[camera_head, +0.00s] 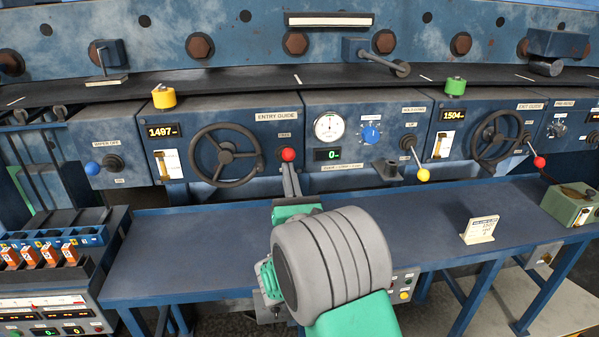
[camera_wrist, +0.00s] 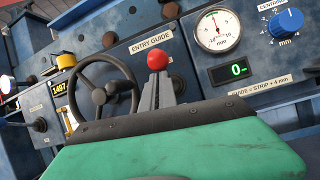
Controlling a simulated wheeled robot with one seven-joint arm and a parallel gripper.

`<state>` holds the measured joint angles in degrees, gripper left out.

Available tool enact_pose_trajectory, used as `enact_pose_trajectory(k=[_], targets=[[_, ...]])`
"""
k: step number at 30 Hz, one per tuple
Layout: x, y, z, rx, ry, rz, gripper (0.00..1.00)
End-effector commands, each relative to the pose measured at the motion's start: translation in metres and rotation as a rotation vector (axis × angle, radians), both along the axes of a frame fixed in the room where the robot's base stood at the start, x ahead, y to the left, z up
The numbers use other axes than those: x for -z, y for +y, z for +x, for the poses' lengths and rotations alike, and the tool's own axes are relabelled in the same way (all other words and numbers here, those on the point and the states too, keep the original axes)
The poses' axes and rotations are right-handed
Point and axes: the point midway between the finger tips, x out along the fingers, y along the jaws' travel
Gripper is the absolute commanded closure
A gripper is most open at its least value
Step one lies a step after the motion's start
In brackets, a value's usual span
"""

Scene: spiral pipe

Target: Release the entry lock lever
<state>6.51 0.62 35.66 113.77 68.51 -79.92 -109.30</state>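The entry lock lever has a red ball knob (camera_head: 288,155) and sits at the right of the panel labelled ENTRY GUIDE. The knob also shows in the wrist view (camera_wrist: 157,60). My gripper (camera_head: 289,172) reaches up to it from below. In the wrist view the grey fingers (camera_wrist: 158,82) are close together, just under the knob, and appear closed around the lever. The lever's shaft is hidden by the fingers. The entry handwheel (camera_head: 226,155) stands just left of the lever, apart from my fingers.
A gauge and blue knob (camera_head: 370,134) are to the right. Farther right are a yellow-knobbed lever (camera_head: 423,175) and the exit handwheel (camera_head: 497,135). The blue bench (camera_head: 190,250) below is mostly clear, with a small sign (camera_head: 480,230) and green box (camera_head: 572,205) at right.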

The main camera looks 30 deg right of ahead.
Motion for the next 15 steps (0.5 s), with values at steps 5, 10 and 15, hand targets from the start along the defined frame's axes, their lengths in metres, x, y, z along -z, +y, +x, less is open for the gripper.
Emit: enact_pose_trajectory(k=[5, 10, 15], targets=[[-0.0314, 0.002, 0.0021, -0.004, -0.056, -0.018, 1.0], [-0.0317, 0.0012, 0.0018, -0.003, -0.056, -0.018, 1.0], [-0.0231, 0.001, 0.0019, -0.001, -0.052, -0.019, 1.0]])
